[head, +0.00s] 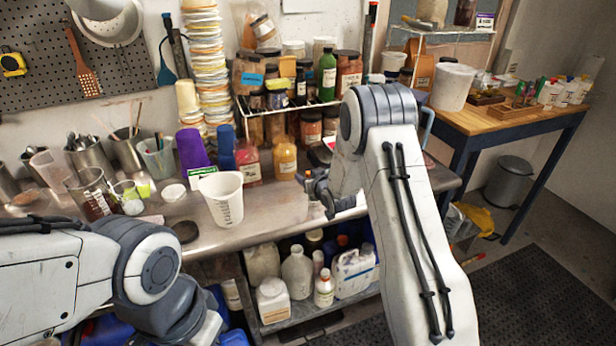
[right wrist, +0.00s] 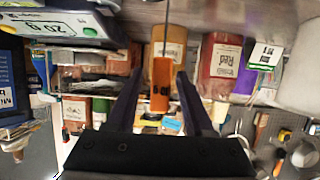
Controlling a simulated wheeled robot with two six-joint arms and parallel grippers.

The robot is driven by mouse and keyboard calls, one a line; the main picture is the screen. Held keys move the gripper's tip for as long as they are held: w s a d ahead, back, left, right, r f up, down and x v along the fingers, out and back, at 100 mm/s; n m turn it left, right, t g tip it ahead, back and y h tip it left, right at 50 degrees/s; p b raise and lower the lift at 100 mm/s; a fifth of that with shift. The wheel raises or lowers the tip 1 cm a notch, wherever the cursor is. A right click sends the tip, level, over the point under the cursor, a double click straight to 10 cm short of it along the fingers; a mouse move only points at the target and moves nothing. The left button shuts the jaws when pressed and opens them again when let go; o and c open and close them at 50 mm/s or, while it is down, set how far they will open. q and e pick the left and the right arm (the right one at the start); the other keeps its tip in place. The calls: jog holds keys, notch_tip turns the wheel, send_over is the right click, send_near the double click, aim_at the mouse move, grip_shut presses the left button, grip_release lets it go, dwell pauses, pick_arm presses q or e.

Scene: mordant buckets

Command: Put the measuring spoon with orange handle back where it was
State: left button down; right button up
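The measuring spoon's orange handle (right wrist: 161,84) is between the fingertips of my right gripper (right wrist: 161,76) in the right wrist view. A thin stem runs from the handle toward the upper edge of that picture; the bowl is out of sight. My right gripper (head: 318,192) appears shut on the handle, above the front of the metal counter (head: 265,222). In the head view the spoon is too small to make out clearly. My left gripper is not visible; only my left arm shows.
A white measuring cup (head: 223,197) stands left of my right gripper. Utensil cups (head: 128,150) stand at the left. A wooden table (head: 500,122) is at the right.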

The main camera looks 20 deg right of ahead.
jog(key=shift+r, duration=0.1)
jog(key=b+v, duration=0.2)
jog(key=v, duration=1)
jog(key=s+a+n+g+y, duration=0.25)
jog(key=s+a+g, duration=0.45)
jog(key=s+a, duration=0.85)
jog(key=s+a+r+n+g+h, duration=0.1)
jog(key=s+a+n+g, duration=0.1)
jog(key=s, duration=0.8)
jog(key=s+a+r+n+g+h, duration=0.1)
jog(key=s+g, duration=0.3)
jog(key=s, duration=0.6)
jog(key=shift+s+a+r+n+g, duration=0.3)
jog(key=shift+a+r+n, duration=0.2)
jog(key=shift+a+n, duration=0.3)
